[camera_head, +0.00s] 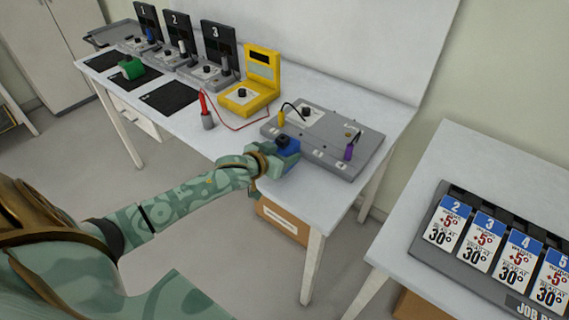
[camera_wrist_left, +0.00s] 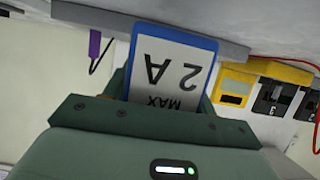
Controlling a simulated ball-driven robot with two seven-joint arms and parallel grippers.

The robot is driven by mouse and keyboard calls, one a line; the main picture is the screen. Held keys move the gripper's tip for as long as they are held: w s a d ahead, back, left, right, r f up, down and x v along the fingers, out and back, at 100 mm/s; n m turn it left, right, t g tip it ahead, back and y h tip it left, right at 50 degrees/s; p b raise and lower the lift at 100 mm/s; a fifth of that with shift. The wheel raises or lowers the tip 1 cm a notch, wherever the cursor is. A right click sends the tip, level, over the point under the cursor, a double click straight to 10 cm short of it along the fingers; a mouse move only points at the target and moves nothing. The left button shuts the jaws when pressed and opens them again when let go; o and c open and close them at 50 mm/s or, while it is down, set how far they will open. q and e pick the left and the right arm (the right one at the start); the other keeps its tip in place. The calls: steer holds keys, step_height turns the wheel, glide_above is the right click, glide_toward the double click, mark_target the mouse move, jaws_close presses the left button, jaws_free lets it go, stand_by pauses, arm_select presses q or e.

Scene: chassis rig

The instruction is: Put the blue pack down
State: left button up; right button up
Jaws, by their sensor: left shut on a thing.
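The blue pack (camera_head: 289,142) is held in my left gripper (camera_head: 280,155) at the front edge of the long table, beside the left front of the grey test panel (camera_head: 330,158). In the left wrist view the blue pack (camera_wrist_left: 205,46) shows a white label reading MAX 2 A, upside down, between the green fingers of the gripper (camera_wrist_left: 165,98). The fingers hide its lower part. I cannot tell whether it touches the table or the panel. My right gripper is not in view.
Behind are chargers numbered 1 to 3 and black mats (camera_head: 169,98); a green pack (camera_head: 132,68) lies on one. A card rack (camera_head: 450,262) sits on the right table.

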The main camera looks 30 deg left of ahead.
arm_select(q)
step_height(320, 180, down, 4)
steer(key=shift+w+d+r+b, duration=0.15)
steer(key=shift+b, duration=0.65)
steer(key=shift+r, duration=0.15)
steer(key=o, duration=1.4)
